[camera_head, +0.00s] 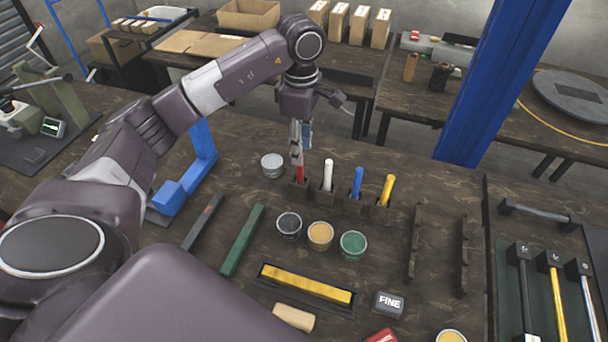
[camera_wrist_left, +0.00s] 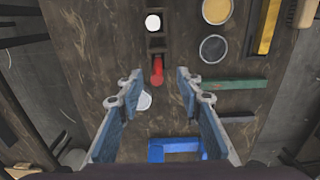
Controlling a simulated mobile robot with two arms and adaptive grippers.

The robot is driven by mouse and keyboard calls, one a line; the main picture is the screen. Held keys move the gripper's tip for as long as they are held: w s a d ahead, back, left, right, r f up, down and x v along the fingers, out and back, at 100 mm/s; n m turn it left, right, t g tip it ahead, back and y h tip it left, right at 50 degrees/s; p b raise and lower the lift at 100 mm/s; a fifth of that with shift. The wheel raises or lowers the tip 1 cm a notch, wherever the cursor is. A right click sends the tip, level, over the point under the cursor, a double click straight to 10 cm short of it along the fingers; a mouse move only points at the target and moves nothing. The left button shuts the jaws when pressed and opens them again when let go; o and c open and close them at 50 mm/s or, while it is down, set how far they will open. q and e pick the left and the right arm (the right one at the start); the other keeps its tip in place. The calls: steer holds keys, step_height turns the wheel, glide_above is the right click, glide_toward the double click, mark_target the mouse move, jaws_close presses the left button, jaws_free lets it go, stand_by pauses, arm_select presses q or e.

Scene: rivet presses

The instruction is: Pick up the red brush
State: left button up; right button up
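The red brush (camera_head: 301,174) stands upright in a dark wooden holder, at the left end of a row with white, blue and yellow brushes. In the left wrist view the red brush (camera_wrist_left: 157,70) shows as a red handle just ahead of the fingertips. My left gripper (camera_head: 298,158) points down above it, and its fingers hide part of the handle. In the left wrist view the left gripper (camera_wrist_left: 158,84) is open, with one finger on each side of the brush's line and nothing between them. My right gripper is not in view.
The white brush (camera_head: 328,175), blue brush (camera_head: 357,183) and yellow brush (camera_head: 386,190) stand close to the right. A pale tin (camera_head: 272,165) is just left of the gripper. Dark, yellow and green tins (camera_head: 353,245) sit in front. A blue press (camera_head: 185,180) stands farther left.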

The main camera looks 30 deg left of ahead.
mark_target(300, 170)
arm_select(q)
steer(key=shift+w+f, duration=0.25)
steer(key=shift+f, duration=0.2)
steer(key=shift+w+f, duration=0.2)
steer(key=shift+f, duration=0.55)
steer(key=shift+s+f+p, duration=0.3)
steer(key=shift+f+p, duration=0.05)
steer(key=shift+f, duration=0.4)
steer(key=f, duration=0.1)
steer(key=f+p, duration=0.1)
steer(key=f, duration=0.2)
steer(key=shift+a+f+p, duration=0.25)
steer(key=shift+a+p, duration=0.1)
steer(key=shift+p, duration=0.05)
steer(key=shift+f, duration=0.3)
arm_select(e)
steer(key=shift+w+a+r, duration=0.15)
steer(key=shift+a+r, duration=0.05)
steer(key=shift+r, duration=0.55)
arm_select(q)
steer(key=shift+c, duration=0.3)
jaws_close()
